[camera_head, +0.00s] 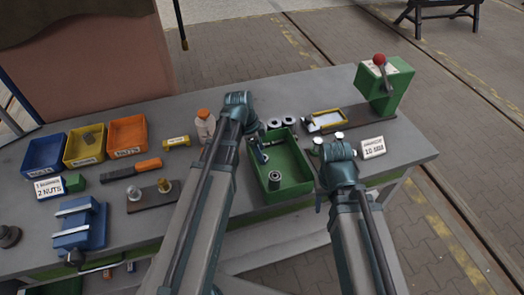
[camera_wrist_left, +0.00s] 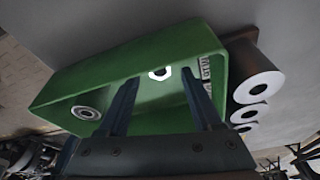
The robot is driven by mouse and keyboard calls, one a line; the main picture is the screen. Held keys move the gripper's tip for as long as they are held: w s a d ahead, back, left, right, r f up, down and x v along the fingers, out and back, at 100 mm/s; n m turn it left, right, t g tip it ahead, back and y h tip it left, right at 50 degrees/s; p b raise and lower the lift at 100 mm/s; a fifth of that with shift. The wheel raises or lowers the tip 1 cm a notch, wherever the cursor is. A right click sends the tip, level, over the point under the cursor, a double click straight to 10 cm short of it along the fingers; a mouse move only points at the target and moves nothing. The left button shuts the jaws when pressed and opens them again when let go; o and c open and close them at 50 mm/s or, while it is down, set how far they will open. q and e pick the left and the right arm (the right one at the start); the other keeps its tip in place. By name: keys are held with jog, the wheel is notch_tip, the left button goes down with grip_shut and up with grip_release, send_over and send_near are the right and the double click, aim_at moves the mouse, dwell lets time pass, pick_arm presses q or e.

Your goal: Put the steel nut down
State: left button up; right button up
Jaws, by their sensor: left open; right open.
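A small bright steel nut (camera_wrist_left: 160,73) with a dark hole shows in the left wrist view, inside the outline of the green tray (camera_wrist_left: 140,123). It is apart from the fingers, just beyond and between their tips; whether it rests on the tray floor I cannot tell. My left gripper (camera_wrist_left: 160,88) is open. In the head view it (camera_head: 259,152) reaches over the upper left part of the green tray (camera_head: 302,187), and I cannot make out the nut there. My right gripper (camera_head: 328,142) is open and empty, right of the tray.
A metal cylinder (camera_head: 274,180) stands in the tray; it shows as a ring (camera_wrist_left: 87,112) in the wrist view. Dark rollers (camera_head: 289,122) stand behind the tray. A green press (camera_head: 386,85), a white sign (camera_head: 372,147) and a bottle (camera_head: 205,124) are nearby. Coloured bins (camera_head: 127,135) stand left.

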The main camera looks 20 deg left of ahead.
pick_arm(q)
jog(key=w+p+v, duration=0.1)
jog(key=p+v, duration=0.8)
jog(key=v, duration=0.1)
jog(key=s+d+n, duration=0.1)
jog(key=s+d, duration=0.1)
jog(key=d, duration=0.1)
jog(key=s+d+n+y, duration=0.1)
jog(key=s+d+n, duration=0.1)
jog(key=s+d, duration=0.1)
jog(key=s+d+n+g, duration=0.1)
jog(key=s+d+n, duration=0.1)
jog(key=s+d, duration=0.1)
jog(key=shift+d+f+y, duration=0.3)
jog(key=shift+y, duration=0.1)
jog(key=s+d+n+y, duration=0.2)
jog(key=s+d+n, duration=0.3)
jog(key=s, duration=0.1)
jog(key=shift+s, duration=0.15)
